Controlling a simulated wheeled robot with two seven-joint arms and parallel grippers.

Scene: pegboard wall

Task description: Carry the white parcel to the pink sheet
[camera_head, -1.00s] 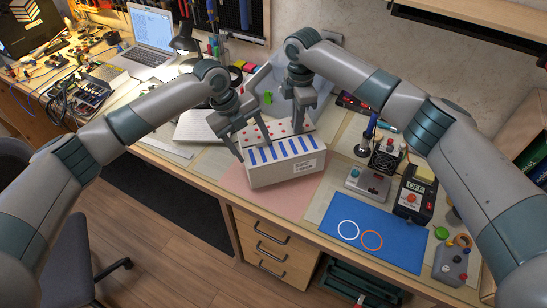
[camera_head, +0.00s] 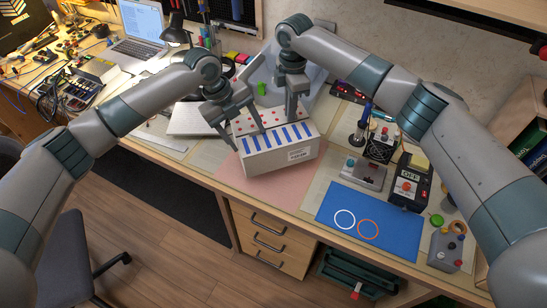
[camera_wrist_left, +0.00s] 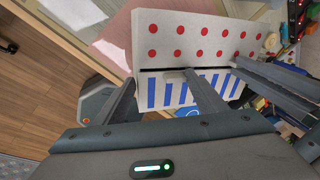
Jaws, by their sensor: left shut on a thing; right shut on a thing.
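The white parcel (camera_head: 280,152) is a box with red dots on its upper face and blue stripes on one side; it also shows in the left wrist view (camera_wrist_left: 203,38). My left gripper (camera_head: 238,126) is shut on its left part. My right gripper (camera_head: 290,116) is shut on its far side, its fingertips partly hidden. The pink sheet (camera_head: 232,177) lies on the bench beneath and in front of the parcel, partly covered by it in the head view. I cannot tell whether the parcel touches the sheet. The sheet also shows in the left wrist view (camera_wrist_left: 117,38).
A blue mat (camera_head: 385,238) with two rings lies to the right on the bench. Small electronic devices (camera_head: 363,172) stand behind it. Drawers (camera_head: 262,240) are below the front edge.

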